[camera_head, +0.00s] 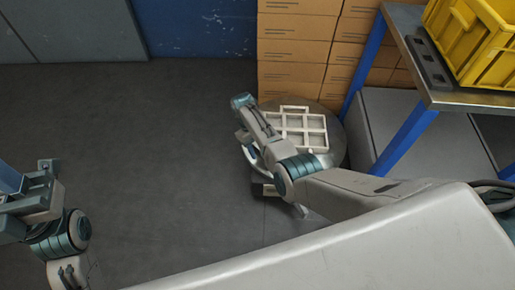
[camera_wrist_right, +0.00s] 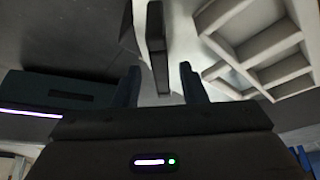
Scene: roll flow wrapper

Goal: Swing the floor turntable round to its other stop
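The floor turntable (camera_head: 337,147) is a round grey metal disc on the floor in front of stacked boxes. A pale tray with square compartments (camera_head: 303,117) lies on it; the tray also shows in the wrist view (camera_wrist_right: 258,52). My right arm crosses over the turntable's near left part and hides it there. In the wrist view my right gripper (camera_wrist_right: 160,78) has its two fingers apart. A dark upright bar (camera_wrist_right: 157,45) shows between them, with gaps on both sides; I cannot tell whether it reaches between the fingertips. My left gripper (camera_head: 30,200) is at the left edge, partly cut off.
Cardboard boxes (camera_head: 295,50) stand right behind the turntable. To its right are a blue-legged table (camera_head: 465,100) with a yellow crate (camera_head: 478,40) and a grey cabinet (camera_head: 410,130) underneath. The floor (camera_head: 150,140) to the left is clear.

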